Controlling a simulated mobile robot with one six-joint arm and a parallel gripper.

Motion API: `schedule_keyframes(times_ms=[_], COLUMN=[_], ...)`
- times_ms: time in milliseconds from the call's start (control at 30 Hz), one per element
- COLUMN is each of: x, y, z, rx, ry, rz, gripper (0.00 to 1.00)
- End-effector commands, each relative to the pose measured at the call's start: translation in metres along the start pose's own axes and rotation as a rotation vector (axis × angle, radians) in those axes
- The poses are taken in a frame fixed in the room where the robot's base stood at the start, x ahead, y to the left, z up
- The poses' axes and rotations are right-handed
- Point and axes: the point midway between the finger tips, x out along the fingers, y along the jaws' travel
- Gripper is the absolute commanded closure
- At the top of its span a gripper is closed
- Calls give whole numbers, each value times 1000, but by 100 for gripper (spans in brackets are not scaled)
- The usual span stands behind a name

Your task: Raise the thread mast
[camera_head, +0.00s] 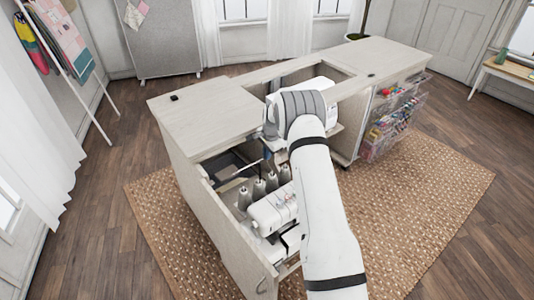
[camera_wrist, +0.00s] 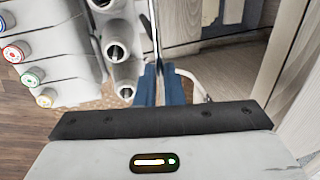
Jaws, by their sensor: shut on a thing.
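The white sewing machine (camera_head: 272,212) with coloured dials sits on the open pull-out section of the cabinet. Several grey thread cones (camera_head: 259,190) stand in a row behind it. In the wrist view, part of the machine body (camera_wrist: 60,45) fills the left, and open-topped cones (camera_wrist: 117,50) stand beside it. A thin metal rod, seemingly the thread mast (camera_wrist: 155,25), runs up the picture from between my blue fingertips. My gripper (camera_wrist: 161,72) is shut on this rod, close to the cones. In the head view my arm hides much of that area.
The cabinet top (camera_head: 205,108) is pale wood with a rectangular opening, where another white machine shows partly behind my arm. A clear rack of coloured spools (camera_head: 392,122) hangs on the right side. The woven rug (camera_head: 165,225) is clear at the left.

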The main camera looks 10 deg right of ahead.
Motion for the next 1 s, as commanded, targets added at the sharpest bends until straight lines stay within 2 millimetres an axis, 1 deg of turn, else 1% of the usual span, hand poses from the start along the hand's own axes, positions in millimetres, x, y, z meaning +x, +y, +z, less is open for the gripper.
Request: schedule_keyframes(times_ms=[233, 367, 467, 567, 800, 900, 1000], x=[-2, -13, -32, -57, -123, -146, -165], y=[0, -3, -7, -12, -25, -30, -34], z=[0, 0, 0, -1, -1, 0, -1], rx=[0, 0, 0, 1, -1, -1, -1], ry=[0, 0, 1, 2, 2, 2, 2], rz=[1, -1, -3, -4, -4, -3, -3], gripper=[100, 100, 100, 100, 100, 100, 100])
